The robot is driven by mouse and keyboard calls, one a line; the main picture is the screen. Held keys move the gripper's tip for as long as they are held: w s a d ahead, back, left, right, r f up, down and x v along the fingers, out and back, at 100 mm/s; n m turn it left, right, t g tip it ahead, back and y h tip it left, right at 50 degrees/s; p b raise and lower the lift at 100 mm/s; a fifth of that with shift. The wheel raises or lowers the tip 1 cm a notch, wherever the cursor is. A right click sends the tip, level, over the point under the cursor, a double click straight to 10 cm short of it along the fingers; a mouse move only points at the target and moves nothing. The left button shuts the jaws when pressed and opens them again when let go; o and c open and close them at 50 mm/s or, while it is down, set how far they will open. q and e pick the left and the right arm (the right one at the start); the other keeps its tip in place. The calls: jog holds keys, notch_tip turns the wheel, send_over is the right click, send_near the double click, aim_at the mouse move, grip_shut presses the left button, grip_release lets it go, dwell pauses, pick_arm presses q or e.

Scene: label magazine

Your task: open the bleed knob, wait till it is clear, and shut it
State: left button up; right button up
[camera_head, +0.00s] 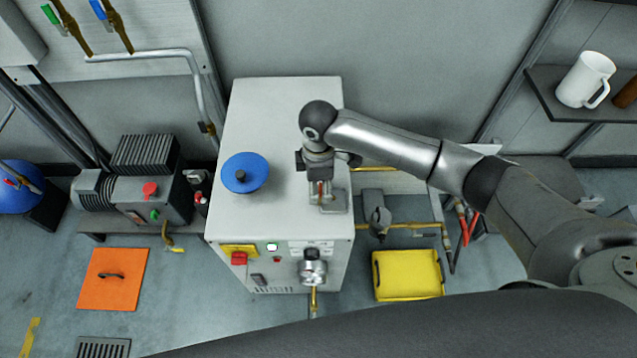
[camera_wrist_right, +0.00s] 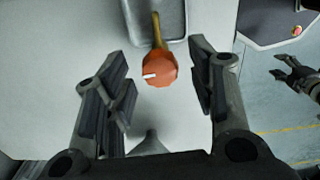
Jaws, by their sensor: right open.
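The orange-red bleed knob (camera_wrist_right: 160,71), with a white mark, sits on a brass stem over the white cabinet top. In the wrist view it lies between the fingers of my right gripper (camera_wrist_right: 160,95), which is open with gaps on both sides. In the head view my right gripper (camera_head: 319,185) points down at the cabinet top and largely hides the knob. The stem reaches toward a small grey tray (camera_wrist_right: 176,30). A dark fingered shape (camera_wrist_right: 293,76) at the wrist view's right may be my left gripper; its opening is unclear. My left gripper is absent from the head view.
The white cabinet (camera_head: 270,110) carries a blue round cap (camera_head: 245,172) left of my right gripper. Its front has a lit lamp (camera_head: 272,246), a red knob (camera_head: 239,258) and a silver fitting (camera_head: 312,268). A yellow case (camera_head: 408,274) lies right of it.

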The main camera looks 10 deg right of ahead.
jog(key=shift+f, duration=0.25)
jog(key=c, duration=1)
jog(key=shift+r+m+p, duration=0.25)
jog(key=shift+m+p, duration=0.05)
jog(key=shift+p, duration=0.5)
jog(key=shift+c, duration=0.3)
jog(key=shift+f, duration=0.15)
jog(key=o, duration=1.1)
jog(key=shift+c, duration=0.2)
